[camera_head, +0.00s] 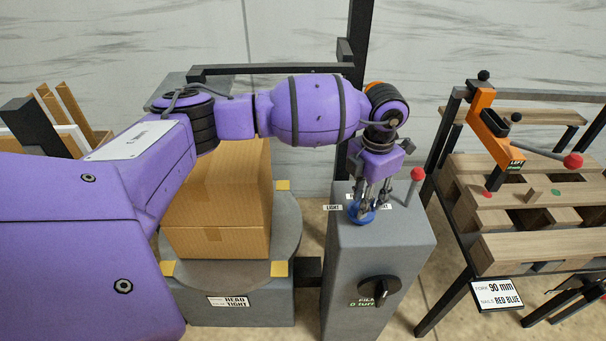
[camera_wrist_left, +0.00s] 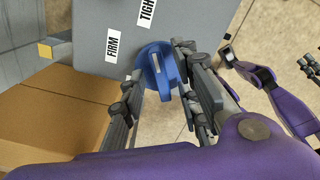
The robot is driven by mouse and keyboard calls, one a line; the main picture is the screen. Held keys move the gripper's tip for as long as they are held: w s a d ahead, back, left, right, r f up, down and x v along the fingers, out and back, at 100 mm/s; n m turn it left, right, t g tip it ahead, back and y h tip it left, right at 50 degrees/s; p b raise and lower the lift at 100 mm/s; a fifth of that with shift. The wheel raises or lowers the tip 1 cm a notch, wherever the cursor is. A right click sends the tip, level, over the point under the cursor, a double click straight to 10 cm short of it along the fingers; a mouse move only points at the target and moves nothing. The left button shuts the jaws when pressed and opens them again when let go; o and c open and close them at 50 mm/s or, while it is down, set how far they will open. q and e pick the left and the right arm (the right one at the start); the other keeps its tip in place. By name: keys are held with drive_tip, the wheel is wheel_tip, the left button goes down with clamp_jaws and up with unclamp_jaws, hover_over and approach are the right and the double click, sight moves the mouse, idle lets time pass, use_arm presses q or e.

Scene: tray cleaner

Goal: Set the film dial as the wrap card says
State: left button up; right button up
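The blue film dial (camera_head: 356,214) sits on top of the grey post (camera_head: 372,245). It has a raised bar with a pale mark in the left wrist view (camera_wrist_left: 158,66). White labels stand around it: LIGHT (camera_head: 333,208), and FIRM (camera_wrist_left: 112,46) and TIGHT (camera_wrist_left: 147,10) in the wrist view. I cannot tell which label the mark points at. The wrap card (camera_head: 228,302), on the turntable base, ends in TIGHT; its upper line is hard to read. My left gripper (camera_head: 372,200) is over the dial, fingers apart on both sides of its bar. Dark parts, perhaps my right gripper (camera_wrist_left: 310,66), show at the wrist view's edge.
A cardboard box (camera_head: 218,205) stands on the round turntable (camera_head: 290,225) left of the post. A red-tipped lever (camera_head: 417,174) rises beside the dial. A black knob (camera_head: 380,289) is on the post's front. A pallet bench (camera_head: 530,250) with an orange lever (camera_head: 482,125) stands right.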

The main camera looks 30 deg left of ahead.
use_arm(q)
wheel_tip(320, 180, up, 11)
idle(0.3)
